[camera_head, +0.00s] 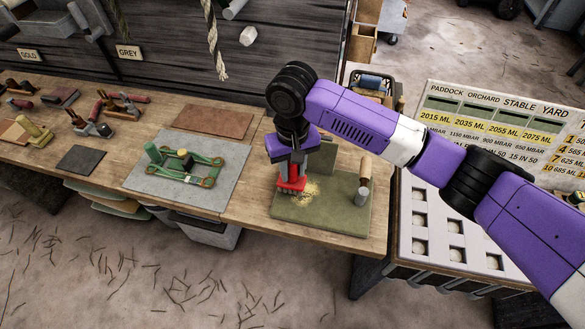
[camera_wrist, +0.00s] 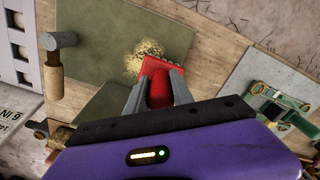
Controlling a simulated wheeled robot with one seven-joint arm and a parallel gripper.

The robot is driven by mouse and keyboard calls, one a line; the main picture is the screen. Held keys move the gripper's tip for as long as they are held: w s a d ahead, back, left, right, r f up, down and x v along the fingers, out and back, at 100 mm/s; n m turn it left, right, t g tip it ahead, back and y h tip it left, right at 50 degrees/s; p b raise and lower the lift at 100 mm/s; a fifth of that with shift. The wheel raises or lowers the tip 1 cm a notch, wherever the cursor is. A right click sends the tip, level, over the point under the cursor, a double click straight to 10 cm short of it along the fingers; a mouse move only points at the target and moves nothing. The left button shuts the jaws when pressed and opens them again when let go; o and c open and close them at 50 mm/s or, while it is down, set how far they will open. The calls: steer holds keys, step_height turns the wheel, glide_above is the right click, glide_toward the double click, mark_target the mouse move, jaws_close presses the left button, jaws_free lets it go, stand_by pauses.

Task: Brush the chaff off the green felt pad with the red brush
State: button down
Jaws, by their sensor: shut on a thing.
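My gripper (camera_head: 290,168) is shut on the red brush (camera_head: 292,184) and holds it with the bristle end down over the green felt pad (camera_head: 335,213). In the wrist view the brush (camera_wrist: 160,84) sits between the two grey fingers of the gripper (camera_wrist: 158,92). The chaff (camera_head: 300,200) is a pale yellow heap on the pad, right at the brush; it also shows in the wrist view (camera_wrist: 146,56), just beyond the brush head. I cannot tell whether the bristles touch the pad. The pad shows in the wrist view (camera_wrist: 108,32) with bare green around the heap.
A wooden-handled hammer (camera_head: 364,180) stands at the pad's right side. A grey mat (camera_head: 185,195) with a green metal fixture (camera_head: 190,167) lies to the left. A brown mat (camera_head: 213,120) lies behind. The bench's front edge is just below the pad.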

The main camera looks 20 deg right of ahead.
steer(key=shift+f, duration=0.45)
stand_by(0.3)
steer(key=shift+d, duration=0.1)
steer(key=shift+s+d+r+p, duration=0.15)
steer(key=shift+s+d+p, duration=0.75)
steer(key=shift+d, duration=0.3)
steer(key=shift+s+d, duration=0.25)
steer(key=shift+d, duration=0.1)
steer(key=shift+s+d+p, duration=0.4)
steer(key=shift+s+d, duration=0.2)
steer(key=shift+d, duration=0.2)
steer(key=shift+s+d+p, duration=0.4)
steer(key=shift+s+d, duration=0.2)
steer(key=shift+d, duration=0.15)
